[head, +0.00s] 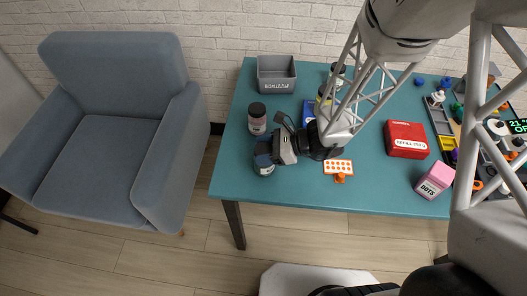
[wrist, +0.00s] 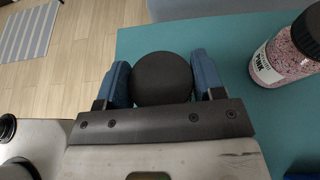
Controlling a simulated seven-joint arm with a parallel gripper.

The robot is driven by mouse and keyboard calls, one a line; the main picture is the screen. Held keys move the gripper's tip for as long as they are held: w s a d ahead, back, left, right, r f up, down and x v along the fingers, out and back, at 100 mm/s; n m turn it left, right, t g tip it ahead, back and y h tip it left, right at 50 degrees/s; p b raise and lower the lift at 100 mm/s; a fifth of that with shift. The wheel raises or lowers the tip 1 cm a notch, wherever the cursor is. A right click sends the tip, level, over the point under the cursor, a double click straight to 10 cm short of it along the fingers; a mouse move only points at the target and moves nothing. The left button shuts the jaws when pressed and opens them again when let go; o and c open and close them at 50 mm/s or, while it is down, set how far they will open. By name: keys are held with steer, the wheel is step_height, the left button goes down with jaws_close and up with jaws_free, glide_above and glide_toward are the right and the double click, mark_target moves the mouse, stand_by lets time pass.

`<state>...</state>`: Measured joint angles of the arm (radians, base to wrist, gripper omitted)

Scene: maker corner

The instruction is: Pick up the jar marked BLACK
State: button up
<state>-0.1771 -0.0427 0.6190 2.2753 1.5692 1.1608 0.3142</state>
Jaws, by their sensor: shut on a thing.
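A jar with a round black lid (wrist: 163,78) sits between the two blue fingers of my gripper (wrist: 162,84) in the wrist view, with a finger against each side. In the head view the jar (head: 265,170) is at the left front of the teal table, partly hidden by my gripper (head: 268,160). Its label cannot be read in either view, and I cannot tell whether its base touches the table. A jar of pink grains labelled PINK (wrist: 285,55) stands close by, apart from my gripper; it also shows in the head view (head: 257,118).
A grey bin (head: 276,84) stands at the back left. More jars (head: 337,72) stand behind my arm. An orange perforated piece (head: 338,167), a red box (head: 405,139) and a pink DOTS box (head: 434,181) lie to the right. A blue armchair (head: 120,130) is left of the table.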

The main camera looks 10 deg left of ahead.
steer(key=shift+r, duration=0.15)
steer(key=shift+c, duration=0.8)
steer(key=shift+r, duration=0.95)
steer(key=shift+s+d+r, duration=0.25)
steer(key=shift+s+r, duration=0.2)
steer(key=shift+r, duration=0.2)
steer(key=s+d+r, duration=0.1)
steer(key=s+d, duration=0.6)
steer(key=s, duration=0.6)
steer(key=shift+r, duration=0.2)
steer(key=shift+s+d, duration=0.1)
